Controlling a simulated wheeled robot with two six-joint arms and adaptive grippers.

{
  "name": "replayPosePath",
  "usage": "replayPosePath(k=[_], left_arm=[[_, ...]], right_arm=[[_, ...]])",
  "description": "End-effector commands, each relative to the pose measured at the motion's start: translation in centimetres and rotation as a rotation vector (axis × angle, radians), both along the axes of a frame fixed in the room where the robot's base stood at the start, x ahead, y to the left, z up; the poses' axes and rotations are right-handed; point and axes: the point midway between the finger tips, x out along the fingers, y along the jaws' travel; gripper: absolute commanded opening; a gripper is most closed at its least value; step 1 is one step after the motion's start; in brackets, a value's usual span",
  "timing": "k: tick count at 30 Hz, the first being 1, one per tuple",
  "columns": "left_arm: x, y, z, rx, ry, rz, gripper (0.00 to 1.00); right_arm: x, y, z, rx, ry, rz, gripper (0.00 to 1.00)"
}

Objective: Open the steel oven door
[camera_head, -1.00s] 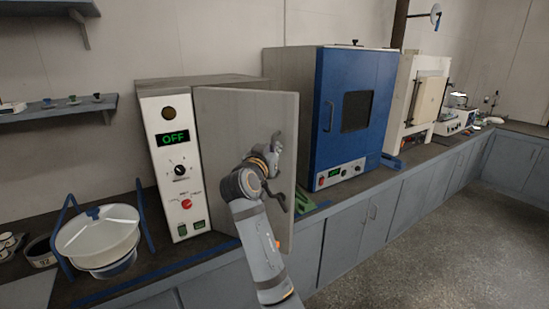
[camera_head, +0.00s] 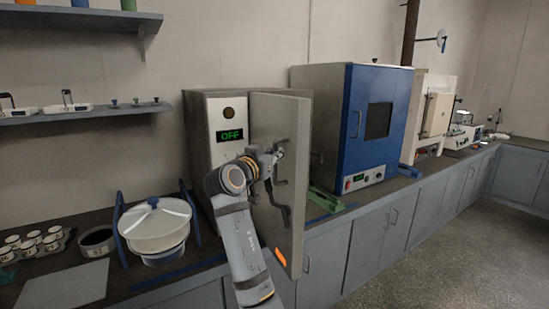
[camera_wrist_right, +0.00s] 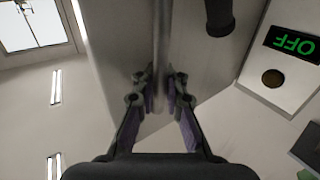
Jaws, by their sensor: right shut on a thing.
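The steel oven (camera_head: 203,110) stands on the bench with its green OFF display on the front panel. Its grey door (camera_head: 275,112) stands wide open, swung out past the bench front, with its outer face toward the left. A dark curved handle part (camera_head: 283,212) shows on that face. My right gripper (camera_head: 272,160) is at the door's outer face, shut on the handle; its fingers hide much of the grip. In the right wrist view my gripper fingers (camera_wrist_right: 160,88) close around a narrow upright part in front of the grey door (camera_wrist_right: 115,40). My left gripper is not in view.
The floor (camera_head: 430,265) at the right is clear.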

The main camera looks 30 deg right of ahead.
Motion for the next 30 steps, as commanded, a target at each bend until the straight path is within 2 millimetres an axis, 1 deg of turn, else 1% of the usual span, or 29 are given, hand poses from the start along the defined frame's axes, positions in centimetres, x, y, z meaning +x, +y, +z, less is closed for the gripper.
replayPosePath(k=[1, 16, 17, 22, 30], left_arm=[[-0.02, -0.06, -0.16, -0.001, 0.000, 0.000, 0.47], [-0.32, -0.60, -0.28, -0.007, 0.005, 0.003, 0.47], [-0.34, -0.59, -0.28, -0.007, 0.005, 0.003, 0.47], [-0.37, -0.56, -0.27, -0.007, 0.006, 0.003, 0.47], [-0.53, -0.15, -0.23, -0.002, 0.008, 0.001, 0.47]], right_arm=[[-0.04, -0.05, -0.30, 0.003, 0.005, -0.004, 0.00], [0.03, -0.04, -0.35, 0.005, 0.006, -0.004, 0.00], [0.03, -0.04, -0.35, 0.005, 0.006, -0.004, 0.11], [0.07, -0.02, -0.24, 0.003, 0.004, -0.002, 0.34], [0.08, -0.02, -0.11, 0.002, 0.002, -0.001, 0.34]])
